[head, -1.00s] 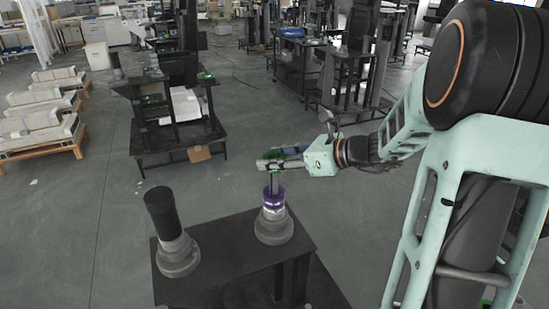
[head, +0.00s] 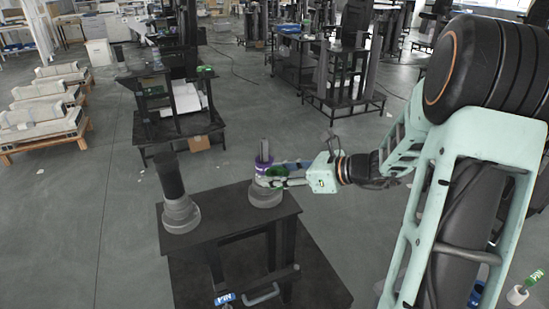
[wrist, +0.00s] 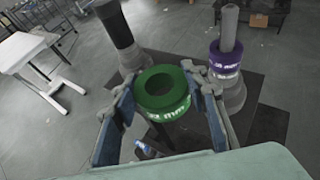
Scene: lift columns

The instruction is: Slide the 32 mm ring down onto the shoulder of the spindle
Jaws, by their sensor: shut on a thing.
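My gripper (head: 277,174) is shut on a green ring (wrist: 163,92), which has white lettering I cannot read surely. In the head view the green ring (head: 277,172) is partly hidden by the fingers. A purple ring (wrist: 225,58) sits around the grey spindle (wrist: 229,28) at right in the wrist view, just above its wider base. In the head view the purple ring (head: 262,165) and spindle (head: 264,149) are just left of my fingers. The held ring is beside this spindle, not around it. Its open hole shows in the wrist view.
A second post with a black sleeve (head: 172,178) on a grey base stands at the left of the black stand (head: 228,214). A blue-and-white item (head: 224,299) lies low on the stand. Another black bench (head: 180,130) stands behind, with open floor between.

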